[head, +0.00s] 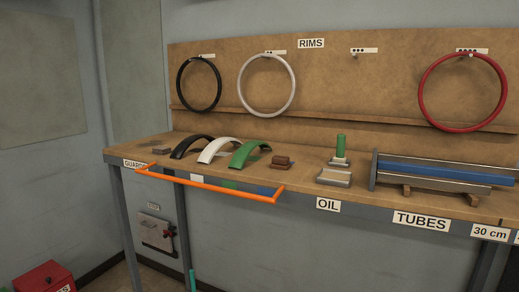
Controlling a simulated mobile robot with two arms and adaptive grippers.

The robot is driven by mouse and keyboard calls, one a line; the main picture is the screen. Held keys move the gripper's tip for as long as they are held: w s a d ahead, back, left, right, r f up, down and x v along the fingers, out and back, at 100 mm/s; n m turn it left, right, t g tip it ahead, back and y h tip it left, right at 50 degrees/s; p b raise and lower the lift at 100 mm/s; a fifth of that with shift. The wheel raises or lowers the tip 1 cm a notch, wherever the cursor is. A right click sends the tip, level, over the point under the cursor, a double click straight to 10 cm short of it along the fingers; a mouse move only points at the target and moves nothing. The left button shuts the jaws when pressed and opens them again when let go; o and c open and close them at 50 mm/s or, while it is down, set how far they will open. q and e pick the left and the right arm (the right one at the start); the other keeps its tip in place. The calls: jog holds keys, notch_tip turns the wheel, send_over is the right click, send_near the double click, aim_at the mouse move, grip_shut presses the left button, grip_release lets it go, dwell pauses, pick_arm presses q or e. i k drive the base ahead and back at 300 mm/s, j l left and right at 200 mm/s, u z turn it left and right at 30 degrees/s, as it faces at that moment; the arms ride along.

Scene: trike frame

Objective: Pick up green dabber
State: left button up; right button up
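The green dabber (341,147) stands upright on the workbench, just behind the spot marked by the "OIL" label. It has a green cylindrical top, and a pale base shows under it. A grey metal tray or pad (333,178) lies directly in front of it. Neither of my grippers shows in the head view.
The workbench (300,161) carries black, white and green curved guards (250,153) on the left. An orange bar (215,186) runs along the front left edge. A rack with blue and grey tubes (440,172) stands right of the dabber. Rims hang on the board behind.

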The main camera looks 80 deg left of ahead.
aim_at(340, 157)
jog(key=u, duration=1.9)
